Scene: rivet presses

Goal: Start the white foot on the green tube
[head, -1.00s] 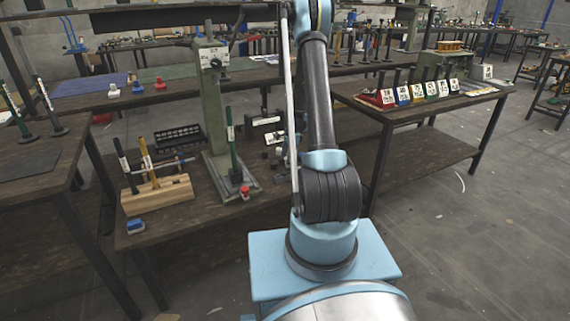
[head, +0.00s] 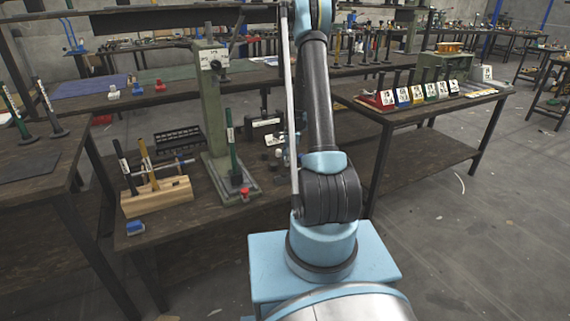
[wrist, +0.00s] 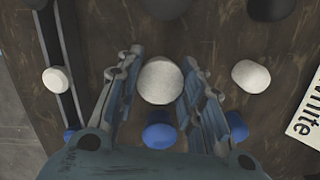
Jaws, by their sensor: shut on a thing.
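In the wrist view my gripper (wrist: 162,68) has one finger on each side of a round white foot (wrist: 160,82) and is shut on it. The foot is close to the tabletop; I cannot tell whether it touches it. In the head view my gripper is mostly hidden behind my own arm. The green tube (head: 234,155) stands upright in the grey-green press (head: 212,105), left of my arm. A small red piece (head: 244,192) sits on the press base beside the tube's lower end.
In the wrist view other white feet (wrist: 251,76) and blue feet (wrist: 160,134) lie close around my fingers, with a "White" card (wrist: 306,115) at right. A wooden rack (head: 157,194) with tubes stands left of the press. A blue piece (head: 135,228) lies near the table's front edge.

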